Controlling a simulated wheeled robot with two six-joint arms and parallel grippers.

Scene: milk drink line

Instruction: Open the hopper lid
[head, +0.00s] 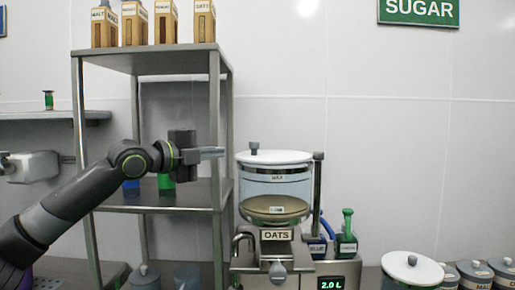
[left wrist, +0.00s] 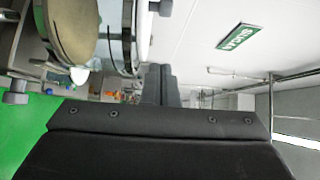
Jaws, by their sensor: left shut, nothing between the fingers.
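The hopper (head: 275,188) is a clear cylinder labelled OATS on its base, with pale contents low inside. Its white lid (head: 285,157) lies flat across the top, with a small grey knob (head: 254,148) at the left edge. A dark post stands at the right side of the lid. My left gripper (head: 218,152) is shut and empty, left of the lid at about lid height, apart from the knob in the picture. In the left wrist view, my fingers (left wrist: 160,84) are together and the hopper (left wrist: 72,28) shows at upper left. My right gripper is out of view.
A metal shelf rack (head: 150,60) stands behind my left arm, with several labelled cartons on top. Blue and green containers (head: 346,240) stand right of the hopper. A white-lidded canister (head: 412,268) and several smaller jars are at lower right. The wall above the hopper is clear.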

